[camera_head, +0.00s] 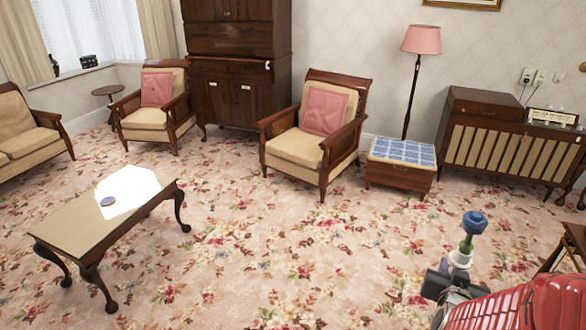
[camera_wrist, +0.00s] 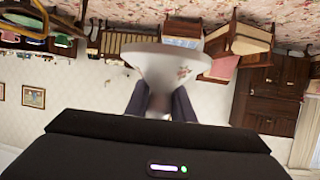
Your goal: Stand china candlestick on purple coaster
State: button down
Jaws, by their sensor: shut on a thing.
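The purple coaster (camera_head: 107,201) lies flat on the low wooden coffee table (camera_head: 70,232) at the left of the head view, inside a bright patch of light. My gripper (camera_wrist: 160,105) is shut on the china candlestick (camera_wrist: 172,68), whose pale flared part with a floral mark shows in the upside-down wrist view. In the head view, the candlestick (camera_head: 467,244) is at the lower right, roughly upright, with a blue top, green stem and white lower part. It is far from the coaster. My gripper hides part of it.
Two armchairs (camera_head: 300,150) with pink cushions, a tiled box stool (camera_head: 402,152), a floor lamp (camera_head: 420,40) and a cabinet (camera_head: 515,145) line the back. A wooden edge (camera_head: 574,245) is at right. Open floral carpet (camera_head: 270,255) lies between me and the coffee table.

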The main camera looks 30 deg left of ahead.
aim_at(107, 200)
jog(key=u, duration=0.15)
jog(key=i, duration=0.9)
jog(key=u, duration=0.45)
jog(key=i, duration=0.95)
jog(key=u, duration=0.5)
jog(key=i, duration=1)
jog(key=u, duration=0.5)
jog(key=i, duration=1.2)
jog(key=u, duration=0.5)
